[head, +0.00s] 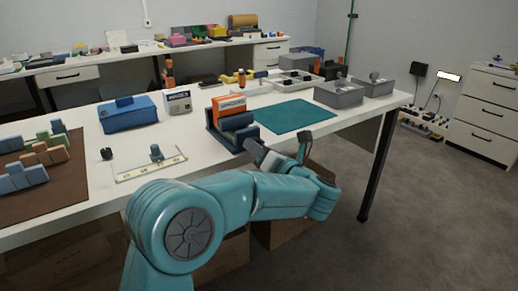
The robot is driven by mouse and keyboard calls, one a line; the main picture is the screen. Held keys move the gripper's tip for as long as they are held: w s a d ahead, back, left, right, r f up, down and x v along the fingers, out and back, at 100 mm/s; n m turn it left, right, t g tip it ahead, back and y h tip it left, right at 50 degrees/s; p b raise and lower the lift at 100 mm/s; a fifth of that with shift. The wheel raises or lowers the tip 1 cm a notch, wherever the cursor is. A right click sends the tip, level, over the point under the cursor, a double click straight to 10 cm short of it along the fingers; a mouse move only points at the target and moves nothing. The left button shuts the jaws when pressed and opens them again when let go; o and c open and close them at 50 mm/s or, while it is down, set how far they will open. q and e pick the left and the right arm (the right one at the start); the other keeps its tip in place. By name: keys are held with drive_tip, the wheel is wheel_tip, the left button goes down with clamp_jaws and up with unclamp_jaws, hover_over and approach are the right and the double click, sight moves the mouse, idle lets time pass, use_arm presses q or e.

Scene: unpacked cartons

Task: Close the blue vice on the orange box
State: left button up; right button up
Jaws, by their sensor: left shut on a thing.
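The blue vice (216,137) stands near the front edge of the white table. The orange box (229,104) sits upright between its jaws, its lower part hidden by the front jaw. I cannot tell whether both jaws touch the box. My left gripper (258,150) is at the vice's front right side, just over the table edge, and is shut on a part of the vice there. That part is mostly hidden by the fingers. My right gripper is not in view.
A teal mat (296,116) lies right of the vice, with grey bins (338,95) behind it. A blue case (127,115) and a white box (177,102) stand to the left. Cardboard cartons (283,232) stand below the table.

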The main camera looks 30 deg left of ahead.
use_arm(q)
drive_tip(key=shift+w+d+r+m+p, duration=0.1)
drive_tip(key=shift+m+p, duration=6.05)
drive_tip(key=shift+m, duration=2.15)
drive_tip(key=shift+r+m+p, duration=0.1)
drive_tip(key=shift+m+p, duration=6.05)
drive_tip(key=shift+m, duration=2.15)
drive_tip(key=o, duration=1.1)
drive_tip(key=shift+c, duration=0.2)
drive_tip(key=v, duration=1.6)
